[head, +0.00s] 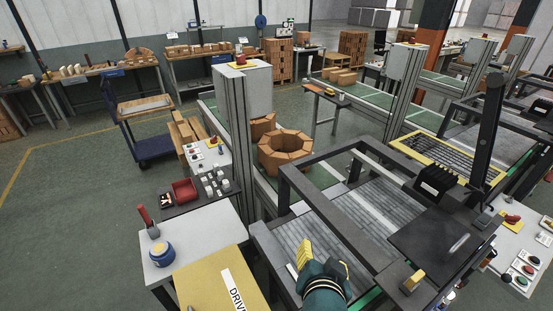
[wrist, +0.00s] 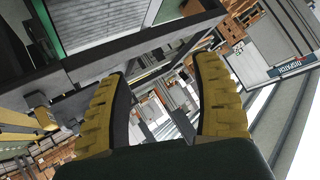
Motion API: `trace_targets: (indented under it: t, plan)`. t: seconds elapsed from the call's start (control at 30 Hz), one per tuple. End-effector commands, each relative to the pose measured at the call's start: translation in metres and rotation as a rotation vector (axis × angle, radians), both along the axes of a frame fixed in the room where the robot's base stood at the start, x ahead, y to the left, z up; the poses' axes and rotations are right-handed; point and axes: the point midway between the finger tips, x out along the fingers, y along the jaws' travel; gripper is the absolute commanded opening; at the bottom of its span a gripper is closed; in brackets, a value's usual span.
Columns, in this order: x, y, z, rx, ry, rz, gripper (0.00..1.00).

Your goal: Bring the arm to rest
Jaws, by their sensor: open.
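My gripper (head: 322,262) shows at the lower middle of the head view, on the end of my dark teal arm (head: 325,290). It is above the near end of the grey roller bed, inside the dark frame. In the wrist view my gripper (wrist: 163,80) has its two yellow ribbed fingers spread well apart. Nothing is between them; only the distant hall shows through the gap. The wrist is tilted, so the hall appears slanted in that view.

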Motion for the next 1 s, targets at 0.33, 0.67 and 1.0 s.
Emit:
trace_targets:
  t: [0.33, 0.67, 1.0]
  plan:
    - [-0.069, 0.024, 0.227, -0.322, -0.715, 0.193, 0.66]
    - [-0.104, 0.031, 0.359, -0.55, -0.888, 0.216, 0.66]
    - [-0.103, 0.031, 0.436, -0.537, -0.886, 0.215, 0.66]
